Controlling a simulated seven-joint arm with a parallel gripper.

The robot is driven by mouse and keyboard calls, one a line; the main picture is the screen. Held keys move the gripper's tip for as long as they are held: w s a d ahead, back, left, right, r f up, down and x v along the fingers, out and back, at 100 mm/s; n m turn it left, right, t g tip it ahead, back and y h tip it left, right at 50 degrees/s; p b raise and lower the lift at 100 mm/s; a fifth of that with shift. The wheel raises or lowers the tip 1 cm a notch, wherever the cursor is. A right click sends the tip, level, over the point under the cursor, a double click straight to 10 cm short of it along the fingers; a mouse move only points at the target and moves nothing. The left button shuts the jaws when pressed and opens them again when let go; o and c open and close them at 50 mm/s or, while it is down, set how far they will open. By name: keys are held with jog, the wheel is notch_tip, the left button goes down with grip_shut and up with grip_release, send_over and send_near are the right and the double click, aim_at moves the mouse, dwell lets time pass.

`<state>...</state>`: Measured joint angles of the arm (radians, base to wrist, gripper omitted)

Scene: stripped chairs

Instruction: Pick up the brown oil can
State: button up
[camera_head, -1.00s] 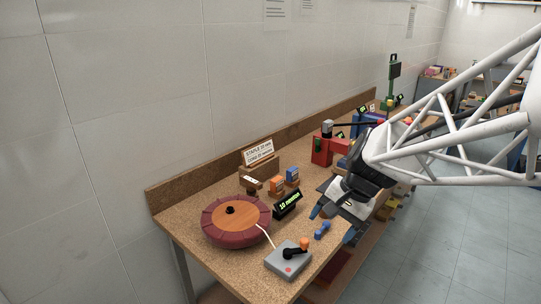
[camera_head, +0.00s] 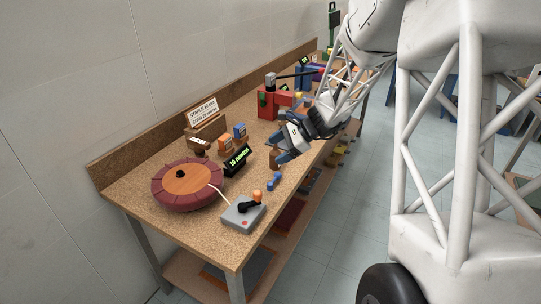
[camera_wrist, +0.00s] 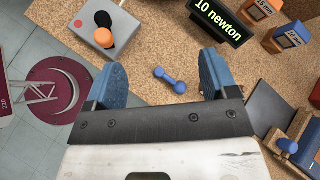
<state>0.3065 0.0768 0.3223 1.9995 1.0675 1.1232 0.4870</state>
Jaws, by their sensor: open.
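I cannot pick out a brown oil can with certainty in either view. A small brown patch shows beside my fingers in the head view, too unclear to name. My gripper (camera_head: 281,147) is open above the front part of the workbench (camera_head: 150,226), pointing down and left. In the wrist view its two blue fingers (camera_wrist: 160,85) are wide apart, with nothing held between them. A small blue dumbbell-shaped piece (camera_head: 274,182) lies on the bench beyond the fingertips; it also shows in the wrist view (camera_wrist: 170,80).
A round maroon and orange seat (camera_head: 187,186) and a grey joystick box (camera_head: 243,215) stand at the near end. A "10 newton" display (camera_head: 237,161), orange block (camera_head: 225,144) and blue block (camera_head: 240,131) stand behind. A red machine (camera_head: 275,101) is farther along. Shelves lie below.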

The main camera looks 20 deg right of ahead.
aim_at(275, 155)
jog(key=w+d+f+m+t, duration=0.1)
jog(key=w+d+f+m, duration=0.1)
jog(key=w+d+f, duration=0.1)
jog(key=w+d+f+m+t+y, duration=0.1)
jog(key=w+d+f+m, duration=0.1)
jog(key=w+d+f, duration=0.1)
jog(key=w+d+f+m+t, duration=0.2)
jog(key=w+d+f+m, duration=0.1)
jog(key=w+f, duration=0.2)
jog(key=shift+d+y, duration=0.25)
jog(key=shift+y, duration=0.15)
jog(key=shift+a, duration=0.1)
jog(key=shift+x, duration=1.25)
jog(key=shift+x, duration=2.6)
jog(key=shift+w, duration=0.1)
jog(key=c, duration=1.2)
